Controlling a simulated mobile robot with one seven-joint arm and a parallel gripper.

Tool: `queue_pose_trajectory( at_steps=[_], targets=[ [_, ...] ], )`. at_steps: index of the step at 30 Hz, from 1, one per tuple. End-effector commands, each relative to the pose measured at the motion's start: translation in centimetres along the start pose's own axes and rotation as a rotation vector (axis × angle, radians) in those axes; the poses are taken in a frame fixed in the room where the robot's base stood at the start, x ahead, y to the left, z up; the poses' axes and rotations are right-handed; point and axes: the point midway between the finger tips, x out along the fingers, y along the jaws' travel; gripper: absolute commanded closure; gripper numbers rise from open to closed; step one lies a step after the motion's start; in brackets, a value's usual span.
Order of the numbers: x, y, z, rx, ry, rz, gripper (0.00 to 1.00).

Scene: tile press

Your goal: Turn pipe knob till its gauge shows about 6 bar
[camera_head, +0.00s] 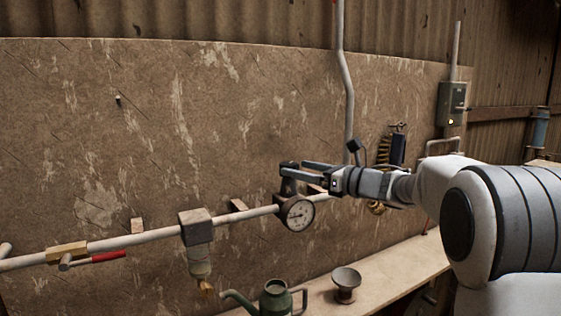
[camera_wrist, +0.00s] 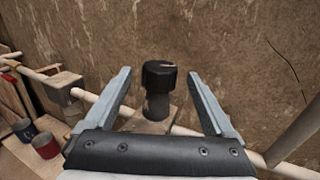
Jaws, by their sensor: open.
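The pipe knob (camera_wrist: 160,73) is a dark, ridged cap on a short dark stem. It also shows in the head view (camera_head: 288,181), above the pipe, partly behind a finger. My gripper (camera_wrist: 158,76) is open, with one finger on each side of the knob and visible gaps between. It also shows in the head view (camera_head: 294,168), reaching in from the right at knob height. The round white gauge (camera_head: 298,214) hangs at the pipe just below the knob; its dial is too small to read surely. The gauge does not show in the wrist view.
The white pipe (camera_head: 140,238) runs along the board wall, with a grey filter unit (camera_head: 197,228) and a red-handled valve (camera_head: 108,257) on the left. Below, a bench (camera_head: 395,271) holds a green watering can (camera_head: 275,298) and a small dark stand (camera_head: 346,281).

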Motion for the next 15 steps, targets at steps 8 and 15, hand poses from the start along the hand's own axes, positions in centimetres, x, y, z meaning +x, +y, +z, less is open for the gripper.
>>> queue_pose_trajectory(
  at_steps=[8,15],
  targets=[
    [5.2,0.0,0.1,0.001,0.0,0.002,0.11],
    [6.8,0.0,0.0,0.001,0.0,0.0,0.11]
  ],
)
